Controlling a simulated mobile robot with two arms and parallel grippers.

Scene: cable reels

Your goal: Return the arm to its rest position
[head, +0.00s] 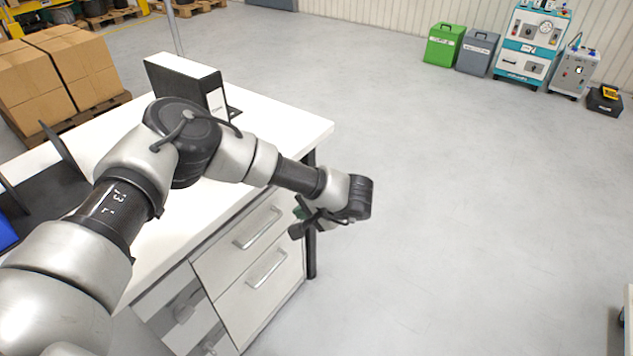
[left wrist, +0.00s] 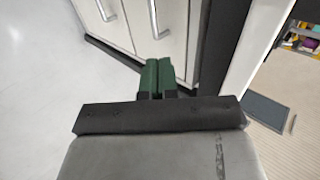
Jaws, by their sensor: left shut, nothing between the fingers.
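My left arm reaches in from the left in the head view, over the white desk (head: 300,125), and bends down past its right edge. My left gripper (head: 299,212) is partly hidden behind its wrist and hangs in front of the desk's drawers (head: 262,250). In the left wrist view its two green fingers (left wrist: 158,77) lie side by side, shut, with nothing between them. The drawer fronts with their handles also show there, beyond the fingers. My right gripper is in neither view.
A black binder (head: 185,82) stands on the desk. Cardboard boxes (head: 75,65) on a pallet are at the back left. Green (head: 444,45) and grey (head: 477,52) bins and a machine cabinet (head: 530,45) stand by the far wall. The floor (head: 450,200) right of the desk is clear.

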